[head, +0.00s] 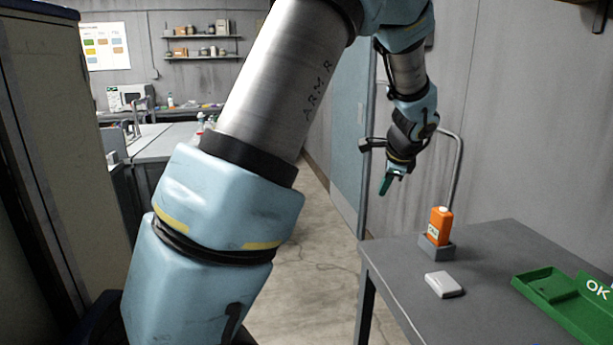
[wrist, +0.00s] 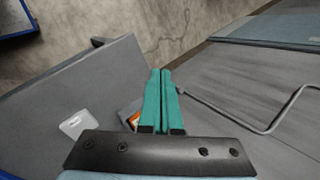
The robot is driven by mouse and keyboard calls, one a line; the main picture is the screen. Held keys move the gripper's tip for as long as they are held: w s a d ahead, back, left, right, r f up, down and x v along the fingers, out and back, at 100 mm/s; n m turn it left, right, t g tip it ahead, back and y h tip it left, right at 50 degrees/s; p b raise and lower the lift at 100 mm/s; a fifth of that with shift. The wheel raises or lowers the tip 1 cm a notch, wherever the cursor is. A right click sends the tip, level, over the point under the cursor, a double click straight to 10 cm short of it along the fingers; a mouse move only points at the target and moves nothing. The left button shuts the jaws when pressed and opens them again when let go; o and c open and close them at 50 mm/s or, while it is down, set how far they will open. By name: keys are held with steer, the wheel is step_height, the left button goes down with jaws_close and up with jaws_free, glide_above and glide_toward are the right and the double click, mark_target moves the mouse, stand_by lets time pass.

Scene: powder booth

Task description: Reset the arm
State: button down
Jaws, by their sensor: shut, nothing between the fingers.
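My gripper (head: 386,186) hangs at the end of my raised, bent arm, above and to the left of the orange bottle on the table. In the wrist view its teal fingers (wrist: 160,72) lie together, shut with nothing between them. The arm's large links cross the middle of the head view and hide part of the room.
A grey table (head: 488,250) at right holds an orange bottle (head: 440,225) in a grey holder (head: 437,248), a white flat box (head: 444,284) and a green OK tray (head: 550,288). A bent pipe rail (head: 459,175) runs along the wall behind. Open floor (head: 310,265) lies left of the table.

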steer(key=s+a+f+n+g, duration=0.1)
steer(key=s+a+n, duration=0.3)
steer(key=a, duration=0.5)
steer(key=s+a+f+n+g, duration=0.25)
steer(key=a+n, duration=0.25)
steer(key=a, duration=0.3)
steer(key=s+a+f+n+g, duration=0.1)
steer(key=s+a+n, duration=0.9)
steer(key=s, duration=0.3)
steer(key=shift+a+f+n+h, duration=0.15)
steer(key=shift+a+n+h, duration=0.15)
steer(key=shift+a+n, duration=0.1)
